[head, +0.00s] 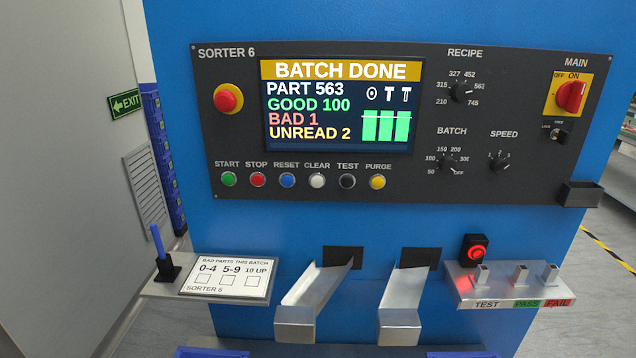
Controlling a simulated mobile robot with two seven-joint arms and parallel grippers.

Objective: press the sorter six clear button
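The Sorter 6 panel (225,130) is a dark plate on a blue cabinet. The white clear button (317,181) is in the row under the screen, between the blue reset button (287,181) and the black test button (347,182). The screen (340,105) reads BATCH DONE, PART 563, GOOD 100, BAD 1, UNREAD 2. Neither of my grippers shows in the head view, and nothing covers the clear button.
A red stop knob (228,98) is left of the screen. Below the panel, two metal chutes (317,292) stick out between a shelf with a tally card (228,276) and a test shelf (505,297) with a lit red lamp (476,253). The space before the buttons is clear.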

